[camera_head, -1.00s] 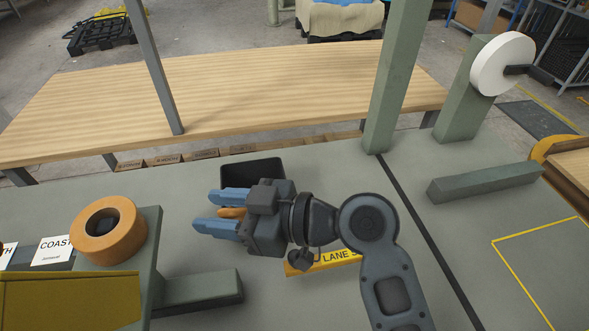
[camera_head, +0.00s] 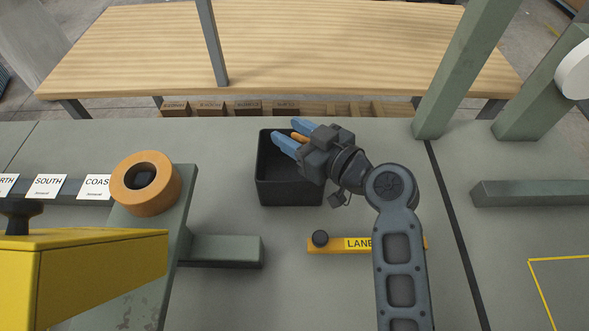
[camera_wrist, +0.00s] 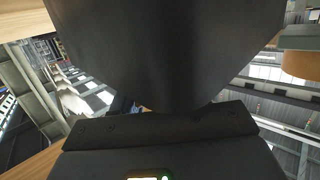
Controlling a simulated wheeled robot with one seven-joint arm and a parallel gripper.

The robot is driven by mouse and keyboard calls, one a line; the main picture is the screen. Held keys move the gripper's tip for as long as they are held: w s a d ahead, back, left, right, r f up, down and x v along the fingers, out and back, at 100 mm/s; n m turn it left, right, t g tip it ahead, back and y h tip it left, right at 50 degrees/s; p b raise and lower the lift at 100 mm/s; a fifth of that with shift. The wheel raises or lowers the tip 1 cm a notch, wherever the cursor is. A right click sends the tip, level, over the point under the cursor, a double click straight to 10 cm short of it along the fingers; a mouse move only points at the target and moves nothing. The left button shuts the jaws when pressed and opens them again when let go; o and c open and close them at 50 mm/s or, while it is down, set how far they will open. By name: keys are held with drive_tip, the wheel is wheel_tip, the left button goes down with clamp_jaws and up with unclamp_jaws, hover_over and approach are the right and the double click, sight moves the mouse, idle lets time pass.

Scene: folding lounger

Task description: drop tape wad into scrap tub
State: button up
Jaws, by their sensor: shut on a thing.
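The scrap tub is a black, open box (camera_head: 290,192) on the grey-green bench in the head view. My gripper (camera_head: 284,130) has blue fingers and reaches over the tub's upper right part, pointing up and left. The fingers are shut on a small orange tape wad (camera_head: 299,137), of which only a bit shows between them. The fingertips appear to be above the tub's far rim area; their height over it cannot be told. In the wrist view dark surfaces fill most of the picture, and the wad cannot be made out.
An orange tape roll (camera_head: 145,184) sits on a grey-green stand at the left, near a yellow box (camera_head: 85,270). A yellow lane label bar (camera_head: 340,244) lies below the tub. A grey-green post (camera_head: 465,70) stands to the right. A wooden table (camera_head: 330,50) is behind.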

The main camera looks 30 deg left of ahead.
drive_tip(key=shift+f, duration=0.9)
drive_tip(key=o, duration=1.1)
drive_tip(key=b+v, duration=0.2)
drive_tip(key=v, duration=0.5)
drive_tip(key=shift+s+d, duration=0.2)
drive_tip(key=shift+d, duration=0.1)
drive_tip(key=shift+r, duration=0.1)
